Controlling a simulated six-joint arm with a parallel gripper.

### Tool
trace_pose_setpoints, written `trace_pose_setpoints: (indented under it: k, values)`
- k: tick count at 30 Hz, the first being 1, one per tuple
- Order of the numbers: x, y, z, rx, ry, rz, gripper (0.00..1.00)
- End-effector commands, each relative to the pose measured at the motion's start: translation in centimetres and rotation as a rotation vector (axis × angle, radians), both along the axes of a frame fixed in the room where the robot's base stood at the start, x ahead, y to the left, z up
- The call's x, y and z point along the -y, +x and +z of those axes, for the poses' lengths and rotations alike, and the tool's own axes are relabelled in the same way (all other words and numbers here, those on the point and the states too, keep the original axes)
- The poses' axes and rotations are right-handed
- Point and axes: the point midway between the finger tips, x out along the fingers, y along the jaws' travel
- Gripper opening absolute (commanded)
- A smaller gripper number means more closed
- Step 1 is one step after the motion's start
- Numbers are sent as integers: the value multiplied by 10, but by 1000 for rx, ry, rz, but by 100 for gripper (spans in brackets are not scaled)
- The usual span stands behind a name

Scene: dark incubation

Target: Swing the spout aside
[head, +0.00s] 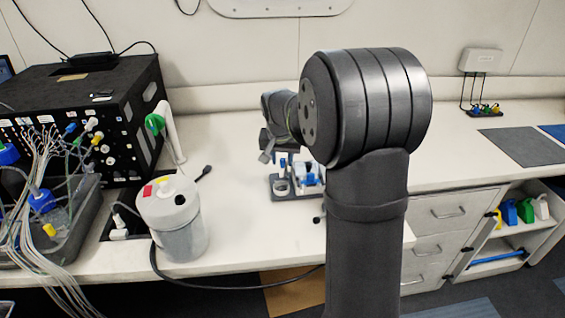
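My gripper (268,152) is small and far off in the head view, above the bench behind the large elbow of my arm. Its fingers point down, and I cannot tell whether they are open or shut. Just below and to the right of it is a dark rack (280,194) holding small blue and white items (283,168). My arm hides the right part of the rack. I cannot make out a spout for certain. A white lidded jug (175,225) with red and yellow marks on top stands at the bench's front left, apart from my gripper.
A black instrument box (128,130) with many tubes stands at the left. A white post with a green tip (155,123) is beside it. A black cable (215,286) hangs off the front edge. The bench (235,205) between jug and rack is mostly clear.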

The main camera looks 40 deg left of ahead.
Motion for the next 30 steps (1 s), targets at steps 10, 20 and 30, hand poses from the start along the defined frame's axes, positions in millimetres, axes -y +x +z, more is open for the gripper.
trace_pose_setpoints:
  k: [10,20,30]
  values:
    - [0,0,0,0,0,0,8]
    - [-10,-4,0,1,-1,-151,8]
    - [-14,-5,0,1,1,-241,8]
